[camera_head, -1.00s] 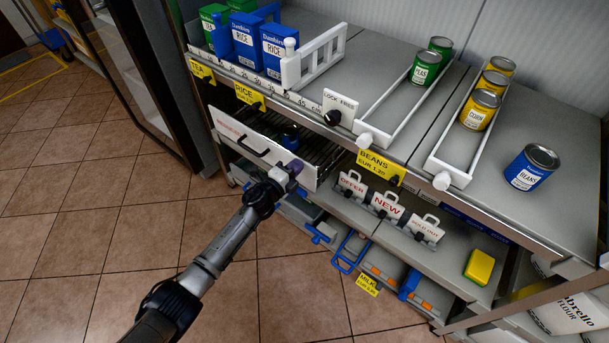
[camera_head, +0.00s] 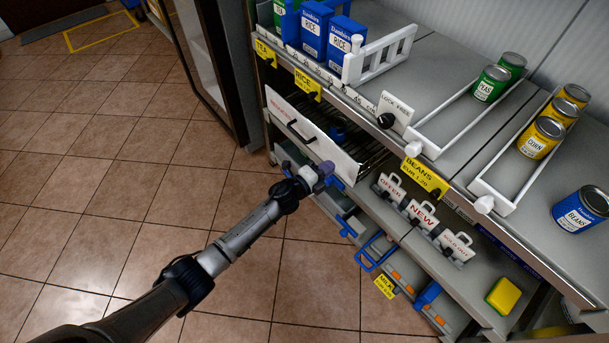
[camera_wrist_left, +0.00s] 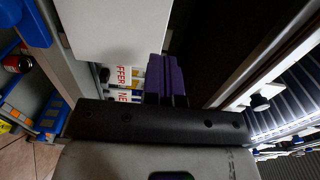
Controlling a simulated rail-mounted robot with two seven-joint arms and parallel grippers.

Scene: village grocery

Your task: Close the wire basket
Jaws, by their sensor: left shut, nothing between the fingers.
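The wire basket (camera_head: 366,150) is pulled partly out below the upper shelf, with its wire inside showing. Its white front panel (camera_head: 330,150) has a black handle (camera_head: 299,132) towards the left. A dark blue item (camera_head: 338,133) sits inside, mostly hidden by the panel. My left gripper (camera_head: 323,173) is shut and empty at the outer face of the panel, near its lower right end. In the left wrist view its purple fingers (camera_wrist_left: 165,80) are together beside the white panel (camera_wrist_left: 115,28). I cannot tell whether they touch it. My right gripper is not in view.
A yellow BEANS label (camera_head: 426,177) hangs from the shelf edge right of the basket. Below are OFFER and NEW signs (camera_head: 422,214) and blue-handled bins (camera_head: 375,252). A dark-framed glass door (camera_head: 215,70) stands left. The tiled floor (camera_head: 150,190) in front is clear.

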